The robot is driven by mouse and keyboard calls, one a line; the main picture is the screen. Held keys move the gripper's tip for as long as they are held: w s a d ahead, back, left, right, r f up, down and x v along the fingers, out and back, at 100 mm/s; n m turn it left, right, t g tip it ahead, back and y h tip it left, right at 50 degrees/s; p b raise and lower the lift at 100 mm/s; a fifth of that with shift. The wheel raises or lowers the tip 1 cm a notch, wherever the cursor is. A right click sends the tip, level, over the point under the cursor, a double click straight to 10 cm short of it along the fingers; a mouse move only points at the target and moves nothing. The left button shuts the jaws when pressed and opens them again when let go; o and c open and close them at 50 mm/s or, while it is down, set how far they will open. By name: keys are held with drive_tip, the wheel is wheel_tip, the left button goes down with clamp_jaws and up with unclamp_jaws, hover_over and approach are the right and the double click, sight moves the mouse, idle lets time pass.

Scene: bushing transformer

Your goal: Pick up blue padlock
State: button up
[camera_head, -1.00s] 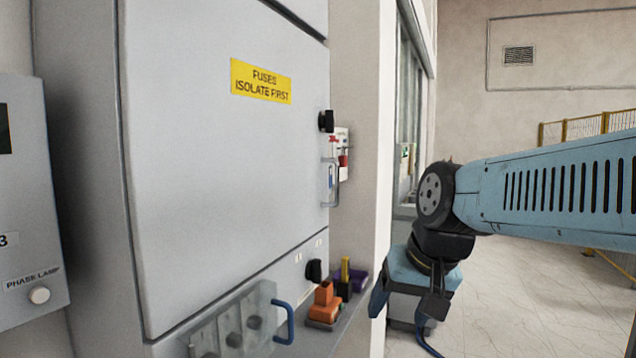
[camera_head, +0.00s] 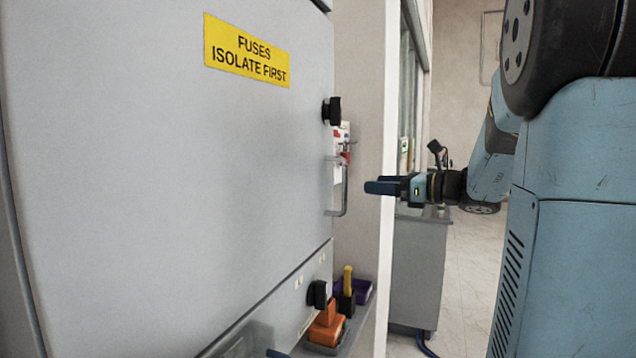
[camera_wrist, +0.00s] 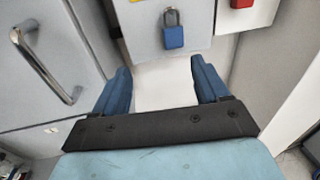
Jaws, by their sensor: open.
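The blue padlock (camera_wrist: 173,37) hangs by its grey shackle on a pale panel at the top middle of the wrist view. My gripper (camera_wrist: 160,64) is open and empty. Its two blue fingers point towards the panel, and the padlock is beyond the fingertips, apart from them. In the head view my gripper (camera_head: 382,187) is level, pointing left, just right of the cabinet's door handle (camera_head: 342,192). I cannot clearly make out the blue padlock in the head view.
A red padlock (camera_wrist: 242,3) hangs to the right of the blue one. The metal handle (camera_wrist: 45,65) stands out at left in the wrist view. Below, a shelf holds an orange item (camera_head: 327,322) and a purple bin (camera_head: 358,290). A black knob (camera_head: 331,111) juts from the cabinet.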

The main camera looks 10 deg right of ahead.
drive_tip(key=w+d+x, duration=0.1)
drive_tip(key=d+x, duration=0.1)
drive_tip(key=x, duration=1.2)
drive_tip(key=shift+w+r+m+t, duration=0.4)
drive_tip(key=shift+r, duration=0.2)
drive_tip(key=c, duration=1.2)
